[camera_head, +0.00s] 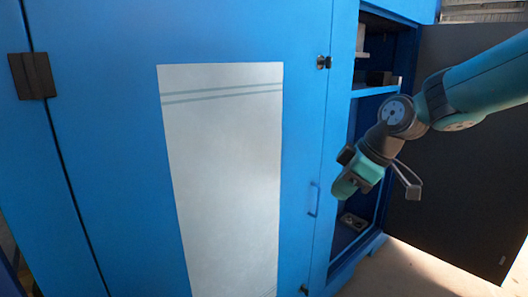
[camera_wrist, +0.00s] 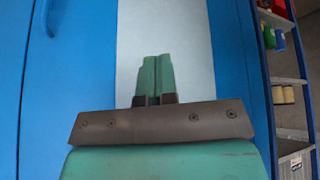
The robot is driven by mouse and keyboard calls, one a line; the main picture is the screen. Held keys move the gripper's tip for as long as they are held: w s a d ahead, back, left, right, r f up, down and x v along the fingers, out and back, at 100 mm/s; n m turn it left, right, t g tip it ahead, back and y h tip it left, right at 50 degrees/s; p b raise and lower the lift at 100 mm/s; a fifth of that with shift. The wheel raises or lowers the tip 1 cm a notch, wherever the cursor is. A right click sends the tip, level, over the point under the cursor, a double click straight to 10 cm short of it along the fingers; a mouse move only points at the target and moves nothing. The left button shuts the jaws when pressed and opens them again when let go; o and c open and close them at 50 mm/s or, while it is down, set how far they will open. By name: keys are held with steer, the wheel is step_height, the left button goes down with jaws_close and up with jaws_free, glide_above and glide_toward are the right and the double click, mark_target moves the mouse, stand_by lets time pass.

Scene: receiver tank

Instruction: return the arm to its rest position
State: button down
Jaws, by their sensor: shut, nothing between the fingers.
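My arm (camera_head: 485,80) reaches in from the right edge of the head view and bends down to my gripper (camera_head: 343,188). The gripper hangs in front of the blue cabinet, near the left edge of its open compartment, in that view. In the wrist view the two green fingers of my gripper (camera_wrist: 155,75) lie side by side, shut with nothing between them. Behind the fingers is the cabinet's pale panel (camera_wrist: 190,35). I cannot tell the exact gap between the gripper and the cabinet.
The blue cabinet (camera_head: 110,130) has a pale panel (camera_head: 222,170) and a handle (camera_head: 313,199). Its open compartment has shelves (camera_head: 375,90), and a dark door (camera_head: 455,165) stands open at the right. The wrist view shows shelves with bottles (camera_wrist: 274,37), yellowish jars (camera_wrist: 283,95) and a grey crate (camera_wrist: 293,163).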

steer(key=s+a+m+g+h, duration=0.2)
steer(key=s+m, duration=0.5)
steer(key=s, duration=2)
step_height(320, 180, up, 14)
steer(key=y+p, duration=0.1)
steer(key=p, duration=1.2)
steer(key=shift+w+f+g+p, duration=0.15)
steer(key=shift+f+g+p, duration=0.1)
steer(key=shift+g+p, duration=0.15)
